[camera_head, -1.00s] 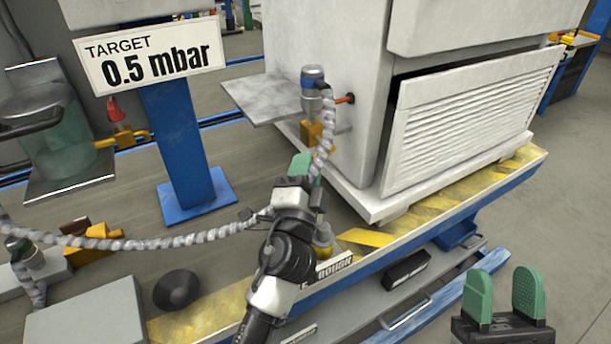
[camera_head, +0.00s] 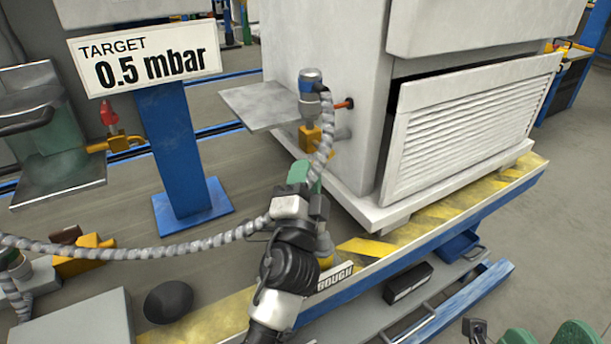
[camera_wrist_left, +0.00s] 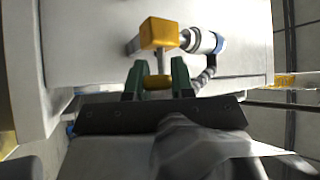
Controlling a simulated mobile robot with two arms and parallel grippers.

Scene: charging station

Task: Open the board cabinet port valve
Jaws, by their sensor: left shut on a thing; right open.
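The white board cabinet (camera_head: 340,60) stands on a striped platform. A yellow valve block (camera_head: 309,137) sits by its left side, below a blue-and-silver cylindrical fitting (camera_head: 310,84). In the left wrist view the block (camera_wrist_left: 158,33) is ahead of my gripper, with a short grey stem and a yellow cylindrical knob (camera_wrist_left: 158,82) below it. My left gripper (camera_wrist_left: 158,86) is shut on this yellow knob, one green finger on each side. In the head view its grip (camera_head: 301,172) is partly hidden. My right gripper (camera_head: 545,336) is open at the bottom right edge, mostly cut off.
A ribbed grey hose (camera_head: 150,252) runs behind my left wrist and up to the fitting. A grey shelf (camera_head: 255,104) and an orange-tipped rod (camera_head: 344,104) jut from the cabinet. A "0.5 mbar" sign (camera_head: 150,58) stands left. Floor at right (camera_head: 570,200) is clear.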

